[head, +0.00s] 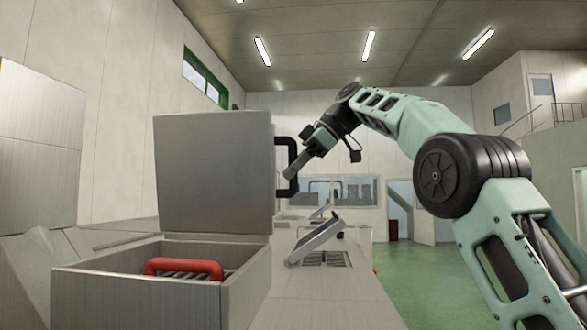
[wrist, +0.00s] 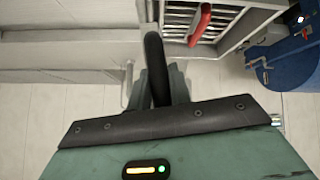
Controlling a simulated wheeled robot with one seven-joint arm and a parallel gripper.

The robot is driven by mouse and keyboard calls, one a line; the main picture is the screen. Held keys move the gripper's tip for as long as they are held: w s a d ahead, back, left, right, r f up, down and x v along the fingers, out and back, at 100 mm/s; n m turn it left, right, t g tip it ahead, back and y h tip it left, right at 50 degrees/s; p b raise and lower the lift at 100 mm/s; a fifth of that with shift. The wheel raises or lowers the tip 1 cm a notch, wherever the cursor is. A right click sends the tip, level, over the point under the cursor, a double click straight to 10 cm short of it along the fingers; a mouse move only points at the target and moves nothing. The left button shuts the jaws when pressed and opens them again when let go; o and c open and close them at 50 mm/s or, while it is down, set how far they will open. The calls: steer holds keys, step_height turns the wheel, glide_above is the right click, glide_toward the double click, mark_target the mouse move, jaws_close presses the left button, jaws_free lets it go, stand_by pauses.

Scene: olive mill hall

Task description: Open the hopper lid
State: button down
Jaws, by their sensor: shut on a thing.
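The hopper lid (head: 213,172) is a grey metal panel. In the head view it stands raised and close to upright above the back edge of the open hopper (head: 140,303). A black bar handle (head: 281,165) is on the lid's right side. My gripper (head: 291,172) is at this handle and shut on it. In the wrist view the black handle (wrist: 154,68) runs between my fingers (wrist: 158,88). Inside the hopper is a grate with a red handle (head: 184,267), which also shows in the wrist view (wrist: 200,25).
A tilted control panel (head: 315,238) stands on the metal counter (head: 325,295) right of the hopper. A blue object (wrist: 290,65) is at the right of the wrist view. Green floor (head: 410,275) is open to the right, partly behind my arm.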

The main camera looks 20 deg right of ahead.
steer(key=c, duration=1.3)
jaws_free()
steer(key=shift+d, duration=0.1)
steer(key=shift+s+d+r, duration=0.1)
steer(key=shift+d+r, duration=0.05)
steer(key=shift+r, duration=0.1)
steer(key=s+d+r+b, duration=0.1)
steer(key=s+d+b, duration=0.1)
steer(key=s+d, duration=0.4)
steer(key=d, duration=0.5)
steer(key=shift+s+d+r, duration=0.3)
steer(key=shift+d, duration=0.1)
steer(key=shift+s, duration=0.1)
